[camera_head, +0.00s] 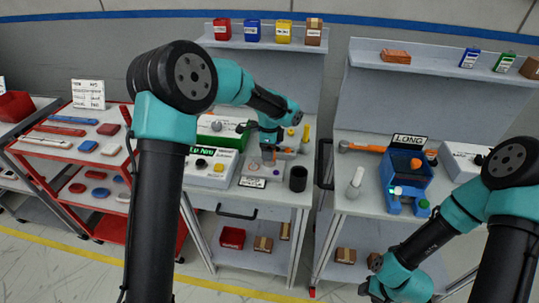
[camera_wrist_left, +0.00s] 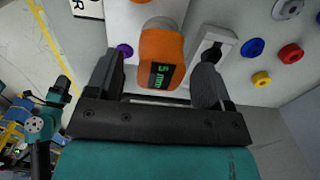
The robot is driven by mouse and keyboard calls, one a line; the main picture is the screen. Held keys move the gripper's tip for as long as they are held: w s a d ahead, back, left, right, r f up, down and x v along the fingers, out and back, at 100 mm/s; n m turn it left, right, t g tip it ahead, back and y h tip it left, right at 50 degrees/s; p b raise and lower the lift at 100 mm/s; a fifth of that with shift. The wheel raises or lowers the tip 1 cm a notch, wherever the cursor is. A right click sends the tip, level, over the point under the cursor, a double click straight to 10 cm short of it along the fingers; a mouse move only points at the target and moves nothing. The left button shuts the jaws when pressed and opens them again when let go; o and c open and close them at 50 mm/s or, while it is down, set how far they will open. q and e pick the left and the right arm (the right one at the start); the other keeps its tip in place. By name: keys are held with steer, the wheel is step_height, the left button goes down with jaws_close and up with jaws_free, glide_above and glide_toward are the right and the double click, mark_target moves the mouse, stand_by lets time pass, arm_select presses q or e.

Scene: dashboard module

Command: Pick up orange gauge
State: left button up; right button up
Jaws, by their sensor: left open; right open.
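The orange gauge (camera_wrist_left: 160,55), with a dark display reading "5 mm" in green, is in the left wrist view. It stands between the two spread fingers of my left gripper (camera_wrist_left: 158,78), with a gap visible on each side. In the head view, my left gripper (camera_head: 270,143) points down over the middle workbench, and the gauge is mostly hidden by it. My right gripper (camera_head: 372,290) hangs low near the bottom of the head view, away from the gauge. It is open and holds nothing that I can see.
A black cup (camera_head: 298,178) and a white box with a black knob (camera_head: 210,168) stand near the left gripper. A blue device (camera_head: 405,183) is on the right bench. Blue, red and yellow round parts (camera_wrist_left: 261,79) lie right of the gauge in the wrist view.

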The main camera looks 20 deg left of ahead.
arm_select(q)
step_height(320, 180, down, 2)
steer(key=shift+f, duration=0.1)
stand_by(0.4)
steer(key=c, duration=1.1)
steer(key=shift+c, duration=0.2)
steer(key=shift+r, duration=1.95)
steer(key=s+d+r, duration=0.1)
steer(key=s+d, duration=0.3)
steer(key=s, duration=1.1)
steer(key=shift+s+d, duration=0.15)
steer(key=shift+s, duration=0.05)
